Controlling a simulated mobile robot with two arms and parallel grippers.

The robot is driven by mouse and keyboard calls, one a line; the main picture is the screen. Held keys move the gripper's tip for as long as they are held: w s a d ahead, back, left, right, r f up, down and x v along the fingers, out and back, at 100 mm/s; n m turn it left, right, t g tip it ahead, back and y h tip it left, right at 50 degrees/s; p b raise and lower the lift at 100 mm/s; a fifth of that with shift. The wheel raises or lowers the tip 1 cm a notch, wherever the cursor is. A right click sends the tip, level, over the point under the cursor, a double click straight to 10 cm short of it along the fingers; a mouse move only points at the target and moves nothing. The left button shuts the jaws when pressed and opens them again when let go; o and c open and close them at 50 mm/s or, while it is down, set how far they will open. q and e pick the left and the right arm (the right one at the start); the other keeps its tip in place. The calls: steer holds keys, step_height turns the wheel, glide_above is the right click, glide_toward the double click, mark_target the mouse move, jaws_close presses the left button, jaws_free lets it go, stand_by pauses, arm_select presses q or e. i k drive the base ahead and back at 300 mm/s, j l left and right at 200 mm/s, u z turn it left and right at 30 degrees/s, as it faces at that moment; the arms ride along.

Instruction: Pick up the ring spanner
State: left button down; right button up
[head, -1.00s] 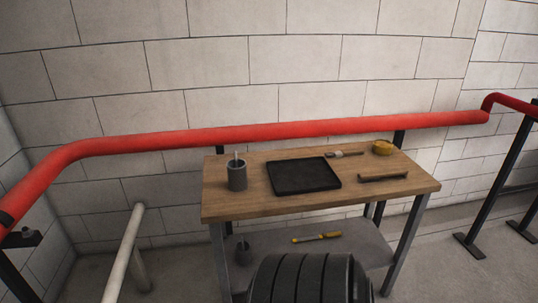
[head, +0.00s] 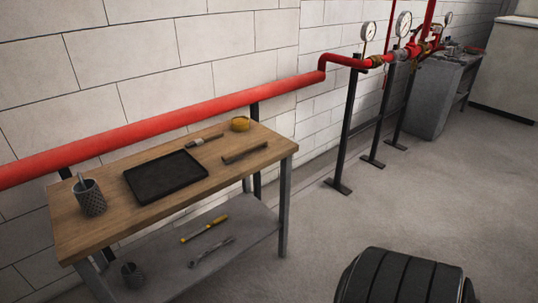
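A grey metal spanner (head: 212,252) lies on the grey lower shelf of the wooden-topped workbench, near the shelf's front edge. It is small in view, so I cannot clearly tell the shape of its ends. A yellow-handled screwdriver-like tool (head: 204,229) lies just behind it on the same shelf. Neither of my grippers is in the head view, so I cannot see their state.
The wooden bench top (head: 112,222) holds a black tray (head: 165,176), a mesh cup (head: 90,198), a brush (head: 205,140), a dark bar (head: 245,153) and a yellow roll (head: 240,123). Another cup (head: 132,275) stands on the shelf. Open floor (head: 330,225) lies right of the bench.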

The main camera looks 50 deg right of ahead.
mark_target(231, 238)
steer(key=z, duration=1.15)
steer(key=i+l+u, duration=0.15)
steer(key=i, duration=0.25)
steer(key=i+l+u, duration=0.15)
steer(key=i, duration=0.25)
